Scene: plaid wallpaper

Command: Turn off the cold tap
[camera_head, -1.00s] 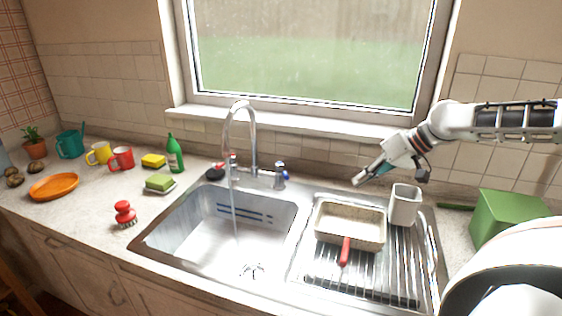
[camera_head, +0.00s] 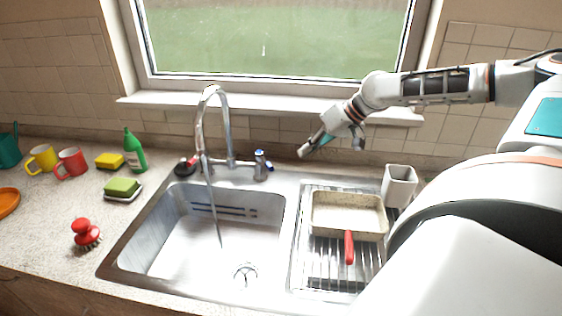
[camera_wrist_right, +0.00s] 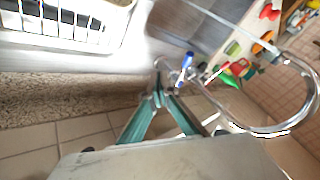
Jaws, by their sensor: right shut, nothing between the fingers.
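The cold tap (camera_head: 262,165) is a chrome handle with a blue mark, on the right of the mixer base behind the sink. In the right wrist view the blue-marked tap (camera_wrist_right: 186,66) lies just beyond my fingertips. The curved chrome spout (camera_head: 229,125) lets a thin stream of water (camera_head: 215,215) fall into the basin. My right gripper (camera_head: 303,151) is shut and empty, to the right of the cold tap and apart from it. Its teal fingers (camera_wrist_right: 160,88) also show in the right wrist view. The left gripper is out of view.
A beige pan (camera_head: 347,213) with a red handle lies on the drainboard (camera_head: 314,255) beside a white holder (camera_head: 398,185). A green bottle (camera_head: 134,150), sponges, mugs and a red brush (camera_head: 85,233) stand on the left counter. The window sill (camera_head: 270,103) runs behind.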

